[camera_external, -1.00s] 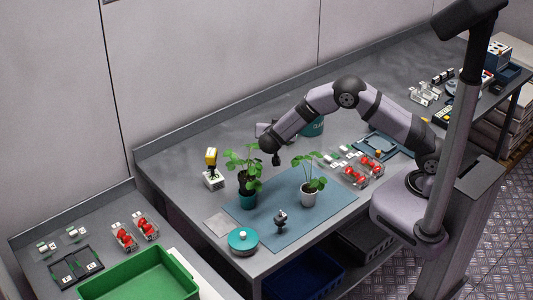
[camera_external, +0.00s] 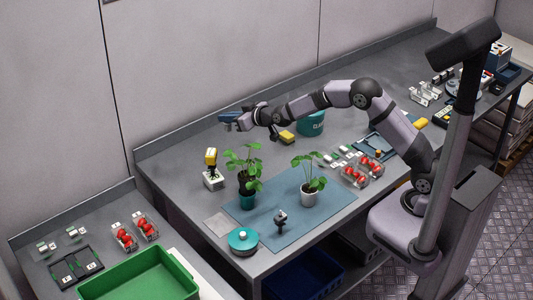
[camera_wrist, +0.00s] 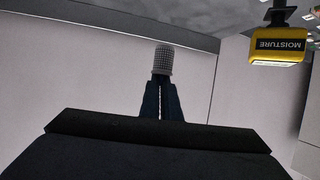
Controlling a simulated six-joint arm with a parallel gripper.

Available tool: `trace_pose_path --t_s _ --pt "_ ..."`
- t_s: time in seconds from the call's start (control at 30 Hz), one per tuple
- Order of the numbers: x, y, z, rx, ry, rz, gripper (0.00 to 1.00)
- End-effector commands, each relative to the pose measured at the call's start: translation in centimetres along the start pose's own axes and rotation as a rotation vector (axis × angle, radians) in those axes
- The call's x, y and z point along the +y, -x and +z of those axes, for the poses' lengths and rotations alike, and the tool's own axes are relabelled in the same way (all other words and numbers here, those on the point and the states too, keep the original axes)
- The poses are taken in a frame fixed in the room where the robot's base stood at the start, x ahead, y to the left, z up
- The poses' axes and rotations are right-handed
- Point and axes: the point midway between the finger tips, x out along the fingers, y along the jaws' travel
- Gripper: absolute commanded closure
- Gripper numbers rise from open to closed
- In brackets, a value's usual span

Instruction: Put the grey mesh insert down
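The grey mesh insert (camera_wrist: 163,58) shows in the wrist view as a small rounded, perforated cylinder at the tips of my fingers. My gripper (camera_wrist: 162,92) is shut on its near end. In the external view my gripper (camera_external: 228,118) reaches left over the back of the table, above the surface and near the back edge. The insert is too small to make out there.
A yellow moisture meter (camera_external: 211,158) stands left of two potted plants (camera_external: 247,180) (camera_external: 309,182); it also shows in the wrist view (camera_wrist: 279,46). A teal bin (camera_external: 312,124) and a yellow item (camera_external: 287,137) are behind the plants. The back left tabletop looks clear.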

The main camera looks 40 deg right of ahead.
Motion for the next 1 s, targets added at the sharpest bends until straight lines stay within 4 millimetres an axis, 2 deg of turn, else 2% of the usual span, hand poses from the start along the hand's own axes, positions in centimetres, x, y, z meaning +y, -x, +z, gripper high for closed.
trace_pose_path --t_s 0.5,0.87,1.0 --pt "1.3 -0.5 3.0 0.001 0.054 -0.126 1.0" --pt "1.9 -0.5 3.6 0.001 0.064 -0.15 1.0" --pt "1.9 -0.9 4.7 -0.003 0.061 -0.151 1.0"
